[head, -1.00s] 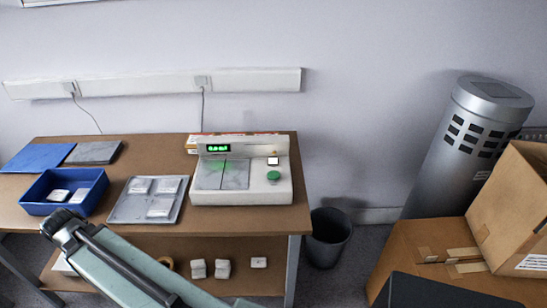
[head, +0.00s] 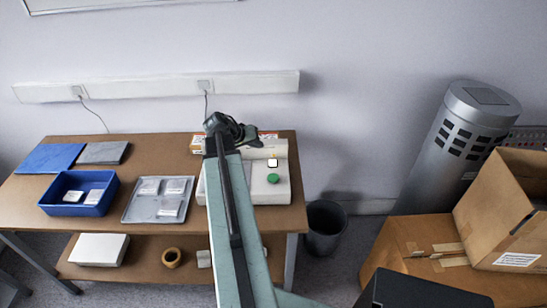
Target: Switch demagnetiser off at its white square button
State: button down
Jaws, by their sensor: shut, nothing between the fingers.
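The demagnetiser (head: 270,192) is a cream-white box on the wooden table, at the table's right end. Its white square button (head: 272,163) shows on the right part of its top, behind a round green button (head: 273,179). My arm crosses in front of the device and hides its left part and its display. My gripper (head: 256,143) is shut and empty, over the back of the device, behind and left of the white square button. It appears to be above the device and apart from the button.
On the table (head: 160,142) to the left are a grey tray (head: 130,211) with several packets, a blue bin (head: 101,207), and blue and grey mats. A waste bin (head: 326,230), cardboard boxes (head: 425,245) and a silver column (head: 447,150) stand to the right.

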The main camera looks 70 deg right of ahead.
jog(key=r, duration=0.2)
send_over(271, 164)
jog(key=shift+f+m+g, duration=0.15)
jog(key=shift+m+g, duration=0.25)
jog(key=shift+f, duration=0.1)
notch_tip(271, 164, down, 9)
jog(key=b, duration=0.8)
jog(key=shift+w+b, duration=0.1)
jog(key=shift+b, duration=0.2)
jog(key=shift+r, duration=0.2)
dwell(0.6)
jog(key=shift+f, duration=0.1)
jog(key=shift+f+b, duration=0.35)
